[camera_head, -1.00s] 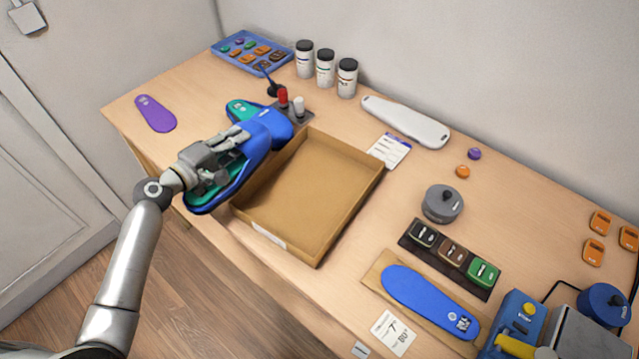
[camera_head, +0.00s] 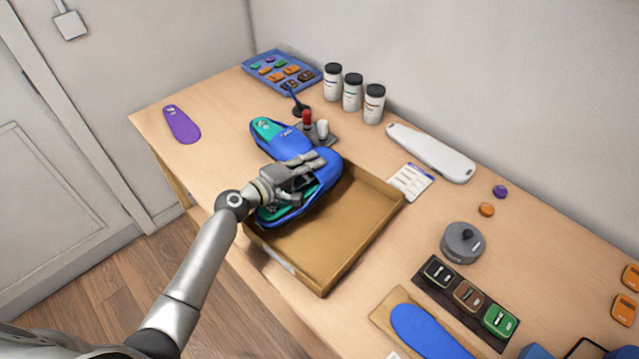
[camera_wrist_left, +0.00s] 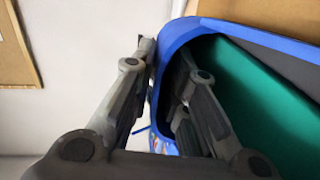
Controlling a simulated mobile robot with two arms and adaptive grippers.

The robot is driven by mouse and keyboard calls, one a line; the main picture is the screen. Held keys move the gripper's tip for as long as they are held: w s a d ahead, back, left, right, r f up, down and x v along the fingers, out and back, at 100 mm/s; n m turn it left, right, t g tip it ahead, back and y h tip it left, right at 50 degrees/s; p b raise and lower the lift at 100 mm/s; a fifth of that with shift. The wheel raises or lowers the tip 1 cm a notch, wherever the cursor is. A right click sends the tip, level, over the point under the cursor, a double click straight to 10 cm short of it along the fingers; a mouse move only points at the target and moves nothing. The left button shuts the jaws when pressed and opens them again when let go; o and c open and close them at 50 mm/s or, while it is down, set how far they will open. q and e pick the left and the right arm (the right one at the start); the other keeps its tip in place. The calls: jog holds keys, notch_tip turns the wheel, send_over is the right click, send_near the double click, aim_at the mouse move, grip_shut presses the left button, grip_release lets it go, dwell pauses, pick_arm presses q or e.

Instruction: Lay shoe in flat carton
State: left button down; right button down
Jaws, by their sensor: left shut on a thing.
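The blue shoe (camera_head: 324,161) with a green inside is held by my left gripper (camera_head: 308,172), which is shut on its side wall. In the left wrist view the gripper's fingers (camera_wrist_left: 165,75) pinch the blue rim of the shoe (camera_wrist_left: 245,28), one finger inside and one outside. The shoe is over the left part of the flat open carton (camera_head: 343,245); whether it touches the carton floor I cannot tell. Another blue shoe with a green insole (camera_head: 268,128) lies behind it on the table, partly hidden. My right gripper is not in view.
A stand with a red and a white handle (camera_head: 322,130) is just behind the carton. A white label card (camera_head: 411,181) lies at its right. A grey round pot (camera_head: 462,242) and a dark tray of pads (camera_head: 466,297) are further right. A purple insole (camera_head: 182,125) lies at left.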

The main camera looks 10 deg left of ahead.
aim_at(314, 185)
pick_arm(q)
jog(key=shift+d+f, duration=0.3)
jog(key=f+b, duration=0.1)
jog(key=d+f+b, duration=0.1)
jog(key=f, duration=0.1)
jog(key=f+b, duration=0.1)
jog(key=shift+s+d+f, duration=0.15)
jog(key=shift+d+f, duration=0.1)
jog(key=shift+d, duration=0.05)
jog(key=shift+w+f+b, duration=0.2)
jog(key=shift+f+b, duration=0.05)
jog(key=shift+b, duration=0.05)
jog(key=c, duration=1.4)
grip_release()
jog(key=shift+a+r, duration=0.1)
jog(key=b+v, duration=0.1)
jog(key=v, duration=1.1)
jog(key=shift+r+b, duration=0.1)
jog(key=shift+b, duration=0.3)
